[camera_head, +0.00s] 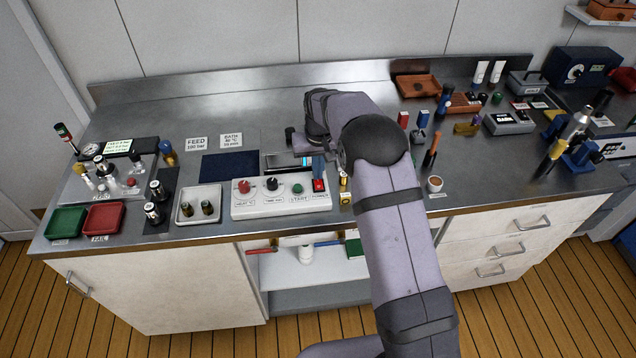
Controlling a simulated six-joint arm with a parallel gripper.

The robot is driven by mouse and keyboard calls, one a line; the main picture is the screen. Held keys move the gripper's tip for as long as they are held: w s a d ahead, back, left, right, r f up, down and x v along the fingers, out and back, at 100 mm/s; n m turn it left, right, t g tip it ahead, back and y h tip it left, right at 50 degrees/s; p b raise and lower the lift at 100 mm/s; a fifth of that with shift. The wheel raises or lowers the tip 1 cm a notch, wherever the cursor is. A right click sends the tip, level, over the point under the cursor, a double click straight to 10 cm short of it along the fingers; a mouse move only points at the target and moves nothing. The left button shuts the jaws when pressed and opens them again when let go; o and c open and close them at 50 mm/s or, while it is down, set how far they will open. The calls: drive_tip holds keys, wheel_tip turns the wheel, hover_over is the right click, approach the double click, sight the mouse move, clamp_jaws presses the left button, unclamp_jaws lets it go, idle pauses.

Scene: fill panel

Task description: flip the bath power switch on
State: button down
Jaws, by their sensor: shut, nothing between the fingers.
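The white control panel (258,207) sits near the front edge of the steel bench. It carries a red knob (243,187), a black knob (272,184), a green start button (297,188) and, at its right end, a red power switch (319,185). The fingers overlap the switch's back edge in this view. I cannot tell whether they touch it or which way the switch is tipped.
A white tray (186,217) with small dark fittings stands left of the panel. A small yellow-topped part (345,198) stands close to the panel's right. A dark blue mat (229,167) lies behind, near two label cards. My arm crosses the bench right of the panel.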

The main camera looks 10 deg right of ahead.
drive_tip(key=shift+f, duration=0.5)
idle(0.3)
wheel_tip(320, 180, up, 7)
drive_tip(key=p, duration=0.4)
drive_tip(key=shift+p, duration=0.35)
idle(0.5)
drive_tip(key=shift+w+r, duration=0.1)
drive_tip(key=shift+w, duration=0.3)
drive_tip(key=shift+n+g, duration=0.4)
drive_tip(key=shift+g, duration=0.3)
drive_tip(key=s+f, duration=0.6)
drive_tip(key=s, duration=0.1)
drive_tip(key=shift+d+f, duration=0.15)
drive_tip(key=shift+d, duration=0.1)
drive_tip(key=s+d+f+g, duration=0.1)
drive_tip(key=s+f+g, duration=0.1)
drive_tip(key=s, duration=0.9)
drive_tip(key=s+d+r+g+b, duration=0.1)
drive_tip(key=s+d+r, duration=0.15)
drive_tip(key=s, duration=0.75)
drive_tip(key=s+d+r+b, duration=0.1)
drive_tip(key=s+r, duration=0.2)
drive_tip(key=s, duration=0.7)
drive_tip(key=shift+w+d+r+m+t+b, duration=0.2)
drive_tip(key=shift+w+r+t+b, duration=0.1)
drive_tip(key=shift+w+r+t, duration=0.55)
drive_tip(key=shift+w+d+r+m+t+b, duration=0.1)
drive_tip(key=shift+w+r+m+t+b, duration=0.3)
drive_tip(key=shift+r, duration=0.6)
